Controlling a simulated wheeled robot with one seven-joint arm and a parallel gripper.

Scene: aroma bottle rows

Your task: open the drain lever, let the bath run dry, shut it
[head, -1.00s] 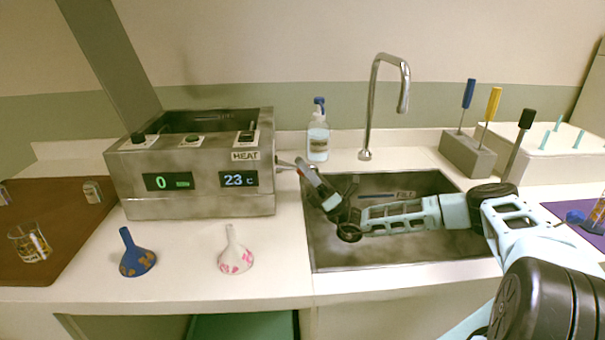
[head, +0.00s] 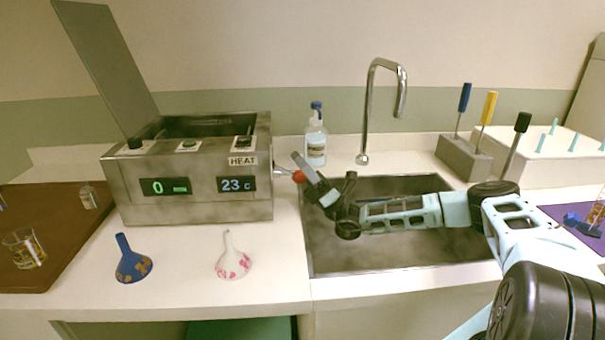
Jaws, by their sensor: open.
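The metal bath (head: 190,205) stands left of the sink, with its top open. Its dark interior (head: 205,125) shows, but I cannot tell the water level. The drain lever (head: 299,176) is a short metal rod with a red knob, sticking out of the bath's right side toward the sink. My gripper (head: 322,182) is open and empty just right of the red knob, above the sink's left edge. One grey-tipped finger lies close by the knob; I cannot tell whether they touch. The bath's displays show 0 on the left and 23 C on the right.
The sink (head: 400,257) lies below my arm, with a tall faucet (head: 365,115) behind it. A pump bottle (head: 316,148) stands behind the lever. A blue funnel (head: 133,262) and a pink-white funnel (head: 232,260) stand in front of the bath. A screwdriver block (head: 465,158) stands right.

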